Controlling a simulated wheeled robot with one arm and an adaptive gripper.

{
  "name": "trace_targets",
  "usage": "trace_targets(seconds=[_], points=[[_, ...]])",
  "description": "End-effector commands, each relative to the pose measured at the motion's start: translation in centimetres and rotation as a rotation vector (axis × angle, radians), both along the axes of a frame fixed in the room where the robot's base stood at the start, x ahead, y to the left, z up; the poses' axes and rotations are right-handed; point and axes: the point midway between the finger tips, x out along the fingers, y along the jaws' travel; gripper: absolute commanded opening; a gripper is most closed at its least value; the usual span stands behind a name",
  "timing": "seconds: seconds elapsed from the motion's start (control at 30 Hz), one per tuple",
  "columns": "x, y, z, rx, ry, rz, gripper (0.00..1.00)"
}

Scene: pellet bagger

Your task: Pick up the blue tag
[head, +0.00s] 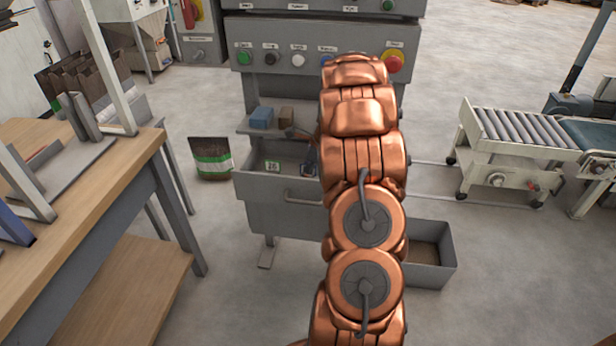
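I cannot single out the blue tag with certainty. A small dark piece with a bluish face (311,158) shows at the left edge of my copper arm, over the open grey drawer (285,205); it may be the tag or part of my gripper. A blue block (261,117) sits on the small shelf above the drawer, beside a brown block (286,116). A green and white label (272,166) shows inside the drawer. My arm reaches forward to the machine and hides most of my gripper and the drawer's right part.
The control panel (312,60) with coloured buttons stands behind my arm. A wooden table (80,215) is at left, and a bag with a green band (212,158) stands on the floor. A grey bin (430,255) is at lower right, a roller conveyor (520,128) at right.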

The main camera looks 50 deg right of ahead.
Motion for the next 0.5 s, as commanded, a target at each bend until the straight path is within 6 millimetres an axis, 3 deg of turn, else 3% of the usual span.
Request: trace_targets(seconds=[0.07,0.43,0.5], points=[[-0.01,0.0,0.0,0.0,0.0,0.0,0.41],[-0.02,0.0,0.0,0.0,0.0,0.0,0.02],[-0.03,0.0,0.0,0.001,0.001,0.0,0.0]])
